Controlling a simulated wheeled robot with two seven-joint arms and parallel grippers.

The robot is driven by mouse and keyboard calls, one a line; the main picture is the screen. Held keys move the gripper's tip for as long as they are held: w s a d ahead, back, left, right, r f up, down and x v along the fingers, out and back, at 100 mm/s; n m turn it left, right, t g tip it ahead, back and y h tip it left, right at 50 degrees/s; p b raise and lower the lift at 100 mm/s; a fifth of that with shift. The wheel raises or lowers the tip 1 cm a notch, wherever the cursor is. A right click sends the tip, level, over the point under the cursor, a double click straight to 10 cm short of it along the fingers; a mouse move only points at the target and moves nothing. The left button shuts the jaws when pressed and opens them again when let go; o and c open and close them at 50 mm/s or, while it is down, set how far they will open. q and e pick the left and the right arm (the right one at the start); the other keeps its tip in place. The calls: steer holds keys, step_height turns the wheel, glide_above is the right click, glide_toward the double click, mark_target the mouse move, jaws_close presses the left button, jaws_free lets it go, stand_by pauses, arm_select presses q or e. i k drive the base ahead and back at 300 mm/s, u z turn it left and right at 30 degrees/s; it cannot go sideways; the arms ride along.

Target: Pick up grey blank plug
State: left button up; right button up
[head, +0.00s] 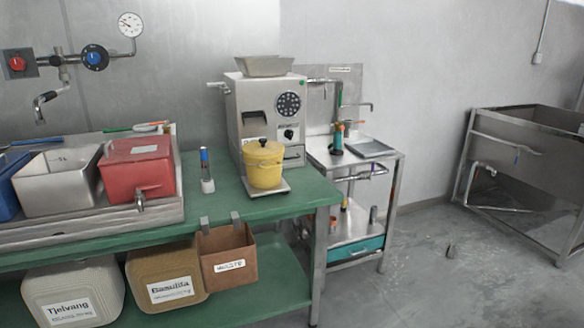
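No part that I can tell for sure is the grey blank plug. A small dark grey piece (451,251) lies on the concrete floor, right of the steel stand. A small grey upright piece (373,214) stands on the lower shelf of that stand. Both are too small to make out in detail. Neither of my grippers is in view.
A green bench (215,215) holds a grinder (262,115), a yellow lidded pot (264,166) and a red bin (137,168). A steel stand (392,163) is beside it. A steel sink (530,150) is at right. The floor between is mostly clear.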

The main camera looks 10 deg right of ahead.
mark_target(372, 220)
steer(key=z, duration=1.1)
steer(key=i, duration=1.4)
steer(key=z, duration=0.55)
steer(key=i, duration=1.95)
steer(key=u, duration=1.5)
steer(key=i, duration=0.65)
steer(key=u, duration=0.45)
